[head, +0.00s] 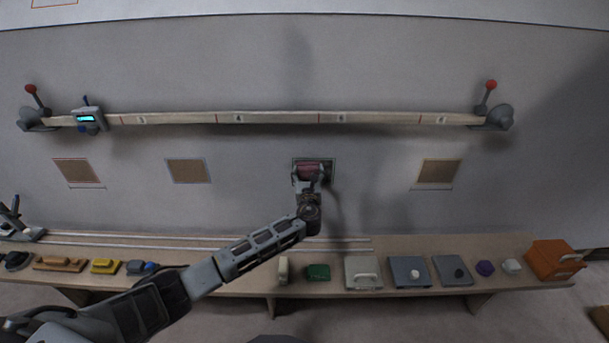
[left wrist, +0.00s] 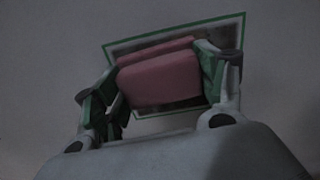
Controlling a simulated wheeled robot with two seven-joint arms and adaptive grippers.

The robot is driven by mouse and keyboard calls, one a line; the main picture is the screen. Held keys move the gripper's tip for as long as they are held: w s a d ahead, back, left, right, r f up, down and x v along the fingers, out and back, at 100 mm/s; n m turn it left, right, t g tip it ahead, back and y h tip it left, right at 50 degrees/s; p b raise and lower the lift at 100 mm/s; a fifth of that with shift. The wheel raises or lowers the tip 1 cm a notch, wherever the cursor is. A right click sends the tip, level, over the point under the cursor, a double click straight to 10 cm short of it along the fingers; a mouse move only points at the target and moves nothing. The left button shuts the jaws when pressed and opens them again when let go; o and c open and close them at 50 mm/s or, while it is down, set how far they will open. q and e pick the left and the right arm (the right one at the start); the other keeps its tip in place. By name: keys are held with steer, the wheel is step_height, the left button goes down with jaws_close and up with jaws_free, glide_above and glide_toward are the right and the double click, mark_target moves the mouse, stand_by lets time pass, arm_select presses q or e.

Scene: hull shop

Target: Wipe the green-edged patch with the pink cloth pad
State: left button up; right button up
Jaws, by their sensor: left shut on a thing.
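The green-edged patch (head: 333,163) is on the upright grey wall, below the long rail. My left gripper (head: 308,176) is in front of it, shut on the pink cloth pad (head: 310,168). In the left wrist view the pink pad (left wrist: 160,80) sits between the two fingers of the left gripper (left wrist: 160,92). The pad lies over the middle of the green-edged patch (left wrist: 225,22) and hides much of it. Darker brown surface shows beside the pad inside the green edge. I cannot tell whether the pad touches the wall. My right gripper is not in view.
Other patches on the wall have a red edge (head: 78,171), a blue-grey edge (head: 188,171) and a yellow edge (head: 438,172). A long rail (head: 270,118) runs above them. The bench (head: 400,243) below holds several items, including a green block (head: 318,272) and an orange box (head: 553,262).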

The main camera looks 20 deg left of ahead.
mark_target(318, 173)
arm_select(q)
steer(key=shift+w+d, duration=0.1)
steer(key=shift+d, duration=0.15)
steer(key=shift+d, duration=0.15)
steer(key=shift+w+d, duration=0.2)
steer(key=shift+d, duration=0.45)
steer(key=shift+w+d, duration=0.2)
steer(key=shift+d, duration=0.45)
steer(key=shift+b, duration=0.3)
steer(key=shift+w+d+b, duration=0.15)
steer(key=shift+w+d, duration=0.05)
steer(key=shift+d, duration=0.5)
steer(key=shift+w+d+b, duration=0.15)
steer(key=shift+w+d, duration=0.05)
steer(key=shift+d, duration=0.45)
steer(key=shift+d, duration=0.15)
steer(key=shift+w+d+b, duration=0.2)
steer(key=shift+d, duration=0.45)
steer(key=shift+w+d+b, duration=0.2)
steer(key=shift+d, duration=0.4)
